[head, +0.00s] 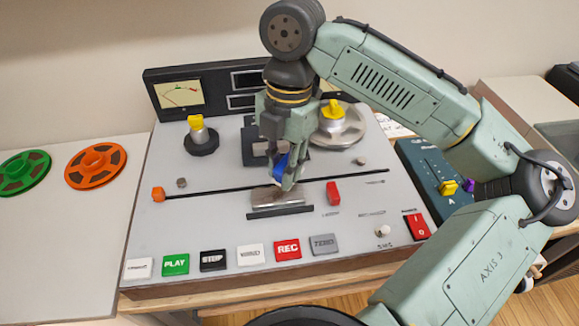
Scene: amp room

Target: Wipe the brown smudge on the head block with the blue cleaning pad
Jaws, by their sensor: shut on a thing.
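My gripper (287,175) is shut on the blue cleaning pad (280,166), of which only a small part shows between the fingers. It points down over the tape machine, just above or at the back of a silver metal block (277,201), which looks like the head block. I cannot tell whether the pad touches it. The block's top has a dull brownish tone, but I cannot make out a distinct smudge. The fingers hide part of the block's back.
The machine's sloped deck (222,190) carries a thin black line, a red piece (334,193), two yellow-topped hubs and a front row of buttons. An orange reel (96,166) and a green reel (24,172) lie left. A blue control box (425,165) stands right.

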